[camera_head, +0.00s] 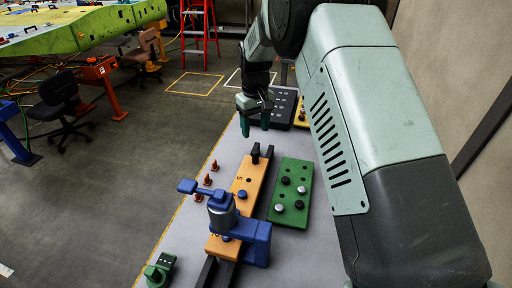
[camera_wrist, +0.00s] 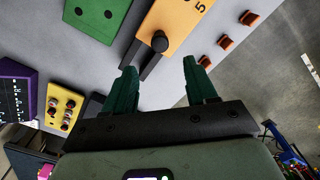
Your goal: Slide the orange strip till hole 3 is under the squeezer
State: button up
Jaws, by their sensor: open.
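The orange strip (camera_head: 246,178) lies lengthwise on a dark rail on the table. It also shows in the wrist view (camera_wrist: 178,22), with a printed 5 near a hole. A black upright knob (camera_head: 255,152) stands at its far end, and in the wrist view the knob (camera_wrist: 160,41) is just beyond my fingertips. The blue squeezer (camera_head: 222,212) straddles the strip's near part and hides some of it. Which hole is under it cannot be told. My gripper (camera_head: 255,131) is open and empty, above the table past the knob; its fingers also show in the wrist view (camera_wrist: 159,67).
A green plate (camera_head: 291,172) with black and white pegs lies right of the strip. Several small orange pieces (camera_head: 207,180) stand left of it. A green object (camera_head: 160,270) is at the near left edge. A dark box (camera_head: 284,108) stands at the far end.

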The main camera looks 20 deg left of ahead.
aim_at(255, 151)
notch_tip(255, 151, down, 9)
jog(key=shift+r, duration=0.1)
dwell(0.3)
grip_shut()
